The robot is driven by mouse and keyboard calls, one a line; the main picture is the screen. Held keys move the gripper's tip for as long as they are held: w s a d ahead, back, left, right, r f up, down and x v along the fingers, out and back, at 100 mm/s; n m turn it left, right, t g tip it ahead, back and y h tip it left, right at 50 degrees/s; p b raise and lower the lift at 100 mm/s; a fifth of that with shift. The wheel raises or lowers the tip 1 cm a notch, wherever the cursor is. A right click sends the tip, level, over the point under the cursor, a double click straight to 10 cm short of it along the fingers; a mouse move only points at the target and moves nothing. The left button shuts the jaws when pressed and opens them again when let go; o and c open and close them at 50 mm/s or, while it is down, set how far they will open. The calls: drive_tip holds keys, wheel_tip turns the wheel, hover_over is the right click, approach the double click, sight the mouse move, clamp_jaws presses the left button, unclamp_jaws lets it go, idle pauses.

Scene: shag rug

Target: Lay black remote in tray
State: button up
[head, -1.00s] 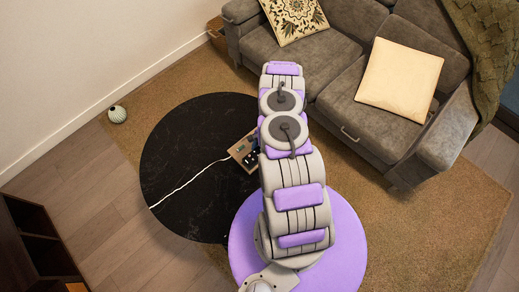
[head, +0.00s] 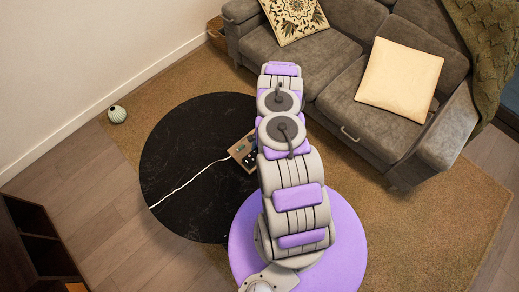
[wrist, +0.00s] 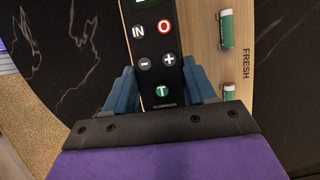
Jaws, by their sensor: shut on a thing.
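The black remote (wrist: 156,65), with large round buttons, is held between the blue fingers of my gripper (wrist: 162,90) in the wrist view. My gripper is shut on the remote's near end. The wooden tray (wrist: 207,50), marked FRESH, lies just below and to the right of the remote in the wrist view. In the head view the tray (head: 236,150) sits on the round black table (head: 190,150), partly behind my arm. My gripper is hidden by my arm in the head view. I cannot tell whether the remote touches the tray.
Green-and-white cylinders (wrist: 226,30) lie in the tray. A white line (head: 185,183) runs across the black tabletop to the tray. A grey sofa (head: 350,90) with cushions stands behind on the rug (head: 440,220). The tabletop's left part is clear.

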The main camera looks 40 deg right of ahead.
drive_tip(key=shift+f+b, duration=0.5)
drive_tip(key=shift+f, duration=0.45)
drive_tip(key=o, duration=1.3)
drive_tip(key=shift+r, duration=0.1)
wheel_tip(320, 180, up, 8)
drive_tip(key=p, duration=0.4)
drive_tip(key=shift+d+f, duration=0.1)
drive_tip(key=shift+f, duration=0.1)
drive_tip(key=shift+d+r, duration=0.1)
drive_tip(key=w+a+r+n+g, duration=0.1)
drive_tip(key=w+a+r+n, duration=0.1)
drive_tip(key=r, duration=0.4)
drive_tip(key=w+a+r+n+g, duration=0.1)
drive_tip(key=w+a+r+n, duration=0.2)
drive_tip(key=w+r, duration=0.3)
drive_tip(key=w+a+r+n+h, duration=0.1)
drive_tip(key=w+a+r+n, duration=0.1)
drive_tip(key=r, duration=0.5)
drive_tip(key=w+a, duration=0.1)
drive_tip(key=w, duration=0.1)
drive_tip(key=shift+w+a+r+n+g+p, duration=0.3)
drive_tip(key=shift+a+r+n+g+p, duration=0.05)
drive_tip(key=shift+n+g+p, duration=0.05)
